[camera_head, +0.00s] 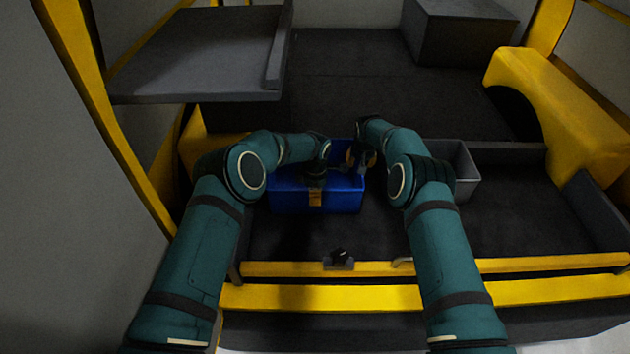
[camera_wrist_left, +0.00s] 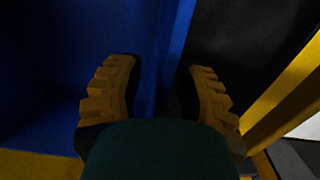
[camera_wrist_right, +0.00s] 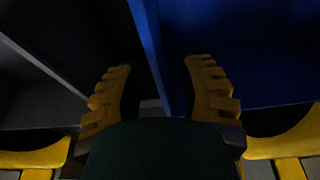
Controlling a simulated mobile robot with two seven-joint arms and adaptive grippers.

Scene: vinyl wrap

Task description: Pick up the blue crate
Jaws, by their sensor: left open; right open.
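The blue crate (camera_head: 345,200) stands on the dark floor of the van-like bay, in the middle of the head view. My left gripper (camera_head: 315,197) is at its near wall, left of the crate's middle. In the left wrist view the open fingers (camera_wrist_left: 160,90) lie on either side of the blue wall (camera_wrist_left: 165,55). My right gripper (camera_head: 355,158) is at the crate's right end, partly hidden by its own arm. In the right wrist view its open fingers (camera_wrist_right: 160,88) straddle another blue wall (camera_wrist_right: 152,45). I cannot tell whether the fingers touch the walls.
A grey crate (camera_head: 466,175) stands just right of the blue one. A yellow bar (camera_head: 480,266) with a dark latch (camera_head: 340,257) runs along the near edge. A grey shelf (camera_head: 200,55) overhangs at left; a yellow wheel arch (camera_head: 560,110) is at right. The floor in front is clear.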

